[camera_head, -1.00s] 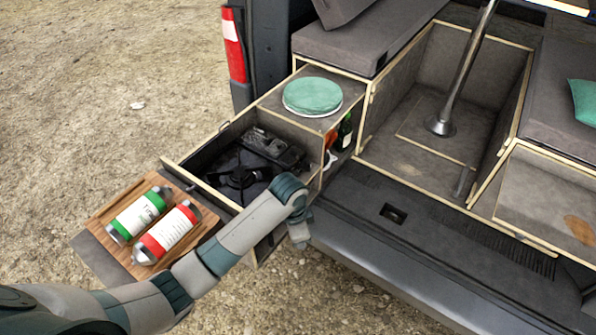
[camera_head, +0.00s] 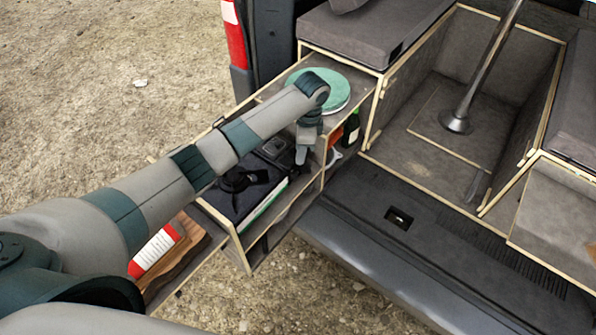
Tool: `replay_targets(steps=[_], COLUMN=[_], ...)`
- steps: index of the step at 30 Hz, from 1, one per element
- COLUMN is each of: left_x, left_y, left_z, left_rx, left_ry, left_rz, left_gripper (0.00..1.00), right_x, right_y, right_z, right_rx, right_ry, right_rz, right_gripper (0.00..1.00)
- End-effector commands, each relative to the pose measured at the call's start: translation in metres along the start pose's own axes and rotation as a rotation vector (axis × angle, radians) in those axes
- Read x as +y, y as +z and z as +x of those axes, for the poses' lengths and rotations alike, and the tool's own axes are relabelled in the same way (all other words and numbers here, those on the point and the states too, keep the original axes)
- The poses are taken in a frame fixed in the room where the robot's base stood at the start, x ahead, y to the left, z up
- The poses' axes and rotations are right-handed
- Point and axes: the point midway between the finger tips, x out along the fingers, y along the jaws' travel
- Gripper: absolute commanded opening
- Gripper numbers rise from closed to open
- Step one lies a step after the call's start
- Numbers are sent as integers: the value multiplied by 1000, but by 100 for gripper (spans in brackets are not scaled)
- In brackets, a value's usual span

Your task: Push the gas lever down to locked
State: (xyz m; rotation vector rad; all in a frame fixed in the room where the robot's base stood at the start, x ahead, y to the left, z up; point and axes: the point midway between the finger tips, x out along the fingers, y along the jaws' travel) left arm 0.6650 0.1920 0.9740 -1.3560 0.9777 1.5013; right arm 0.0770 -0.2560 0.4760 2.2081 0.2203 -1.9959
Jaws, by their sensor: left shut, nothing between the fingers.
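The black gas stove (camera_head: 240,192) sits in the pulled-out drawer at the van's tailgate, partly covered by my left arm. Its burner shows at the arm's edge. I cannot make out the gas lever; the stove's control end lies by my gripper and forearm. My left gripper (camera_head: 301,158) points down over the drawer's far right corner, by the stove's far end. Its fingers are shut and empty. I cannot tell whether it touches anything. My right gripper is not in view.
A red-labelled canister (camera_head: 153,252) lies on a wooden board (camera_head: 188,258) at the drawer's near end. Teal round plates (camera_head: 338,92) rest on the box behind. A green bottle (camera_head: 352,128) stands in the side opening. A metal post (camera_head: 485,70) rises in the bay.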

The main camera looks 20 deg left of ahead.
Motion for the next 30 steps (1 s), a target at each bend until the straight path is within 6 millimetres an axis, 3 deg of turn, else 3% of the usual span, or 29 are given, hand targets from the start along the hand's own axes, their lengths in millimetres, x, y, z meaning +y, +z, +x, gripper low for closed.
replay_targets(steps=[7,14,20,30], left_x=[0,1,1,1], left_y=[0,0,0,0], left_z=[0,5,19,54], left_rx=[0,-1,-1,-1], left_ry=[0,1,2,2], left_rz=[0,-1,-1,-1], left_gripper=[0,0,0,0], right_x=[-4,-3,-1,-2], right_y=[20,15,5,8], right_z=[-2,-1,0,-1], right_rx=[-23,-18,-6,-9], right_ry=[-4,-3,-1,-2], right_rz=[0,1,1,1], right_gripper=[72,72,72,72])
